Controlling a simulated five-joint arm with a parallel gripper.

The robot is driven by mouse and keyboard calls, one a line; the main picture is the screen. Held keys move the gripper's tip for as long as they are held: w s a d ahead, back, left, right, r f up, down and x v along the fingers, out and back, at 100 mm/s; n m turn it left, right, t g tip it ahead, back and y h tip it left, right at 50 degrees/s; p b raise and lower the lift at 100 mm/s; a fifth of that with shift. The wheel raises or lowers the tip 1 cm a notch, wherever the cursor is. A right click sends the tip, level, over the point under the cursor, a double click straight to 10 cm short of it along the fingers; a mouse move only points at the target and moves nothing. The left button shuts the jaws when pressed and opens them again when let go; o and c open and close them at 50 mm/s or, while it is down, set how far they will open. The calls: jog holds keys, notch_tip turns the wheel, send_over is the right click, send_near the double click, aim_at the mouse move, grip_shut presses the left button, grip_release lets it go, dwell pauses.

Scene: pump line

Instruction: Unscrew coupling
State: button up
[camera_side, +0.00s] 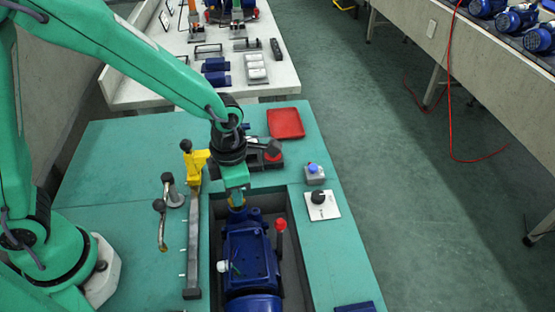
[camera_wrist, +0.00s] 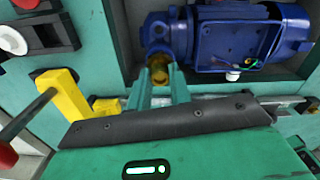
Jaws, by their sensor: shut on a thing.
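The blue pump (camera_side: 252,252) lies in the recess of the green bench. It also shows in the wrist view (camera_wrist: 232,38). The coupling (camera_wrist: 160,66) is a yellow-brass piece at the pump's near end, against the blue end fitting. In the side view my gripper (camera_side: 237,190) hides most of the coupling.
A yellow clamp (camera_side: 195,163) stands left of my gripper on a metal rail (camera_side: 193,245). A red-knobbed lever (camera_side: 280,226) rises beside the pump.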

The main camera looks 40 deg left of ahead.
jog(key=o, duration=0.6)
jog(key=shift+o, duration=0.2)
jog(key=shift+r, duration=0.1)
jog(key=shift+r, duration=2.15)
